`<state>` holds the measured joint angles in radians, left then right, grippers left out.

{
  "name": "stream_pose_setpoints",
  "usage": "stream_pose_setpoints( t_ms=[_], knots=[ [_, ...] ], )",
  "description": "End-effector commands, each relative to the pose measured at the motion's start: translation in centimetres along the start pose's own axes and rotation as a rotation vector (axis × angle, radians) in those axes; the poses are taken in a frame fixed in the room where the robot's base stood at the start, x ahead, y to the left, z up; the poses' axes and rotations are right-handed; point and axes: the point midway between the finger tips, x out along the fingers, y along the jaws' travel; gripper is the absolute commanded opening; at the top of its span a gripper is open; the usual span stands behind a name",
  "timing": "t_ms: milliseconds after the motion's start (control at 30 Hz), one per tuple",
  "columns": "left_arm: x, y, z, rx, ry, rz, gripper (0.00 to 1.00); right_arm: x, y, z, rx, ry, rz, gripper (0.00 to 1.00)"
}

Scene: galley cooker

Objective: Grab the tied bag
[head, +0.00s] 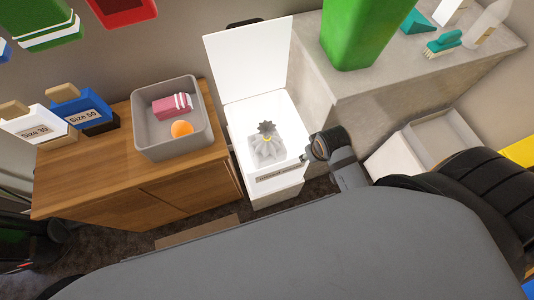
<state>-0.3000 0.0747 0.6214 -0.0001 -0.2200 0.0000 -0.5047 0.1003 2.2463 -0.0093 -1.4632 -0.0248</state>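The tied bag (265,150) is pale grey with a gathered darker top and a small yellow tie. It sits upright inside a white bin (285,184) whose lid (248,60) stands open behind it. My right gripper (306,157) is at the bin's right edge, beside the bag and apart from it. My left gripper is not in view.
A wooden cabinet (150,185) at left carries a grey tray (143,130) with a pink carton (172,106) and an orange ball (181,128). Right of the bin is a stone counter (400,95) with a green container (362,30). A white open box (410,145) stands below it.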

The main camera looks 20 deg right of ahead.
Motion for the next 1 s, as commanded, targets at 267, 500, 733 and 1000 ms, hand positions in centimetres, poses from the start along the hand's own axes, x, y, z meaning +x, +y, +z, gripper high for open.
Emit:
stream_pose_setpoints(
  t_ms=[267,500,733,1000],
  knots=[
    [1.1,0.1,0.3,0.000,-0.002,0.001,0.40,2.2,-0.8,-5.0,-0.062,-0.070,-0.018,0.49],
    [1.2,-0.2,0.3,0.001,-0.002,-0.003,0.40,4.7,-3.7,-11.4,-0.180,-0.160,-0.080,0.49],
    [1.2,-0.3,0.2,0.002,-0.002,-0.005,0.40,5.0,-7.8,-17.6,-0.354,-0.239,-0.149,0.49],
    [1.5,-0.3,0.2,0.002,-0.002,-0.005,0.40,6.0,-8.5,-17.8,-0.381,-0.253,-0.157,0.49]
  ],
)
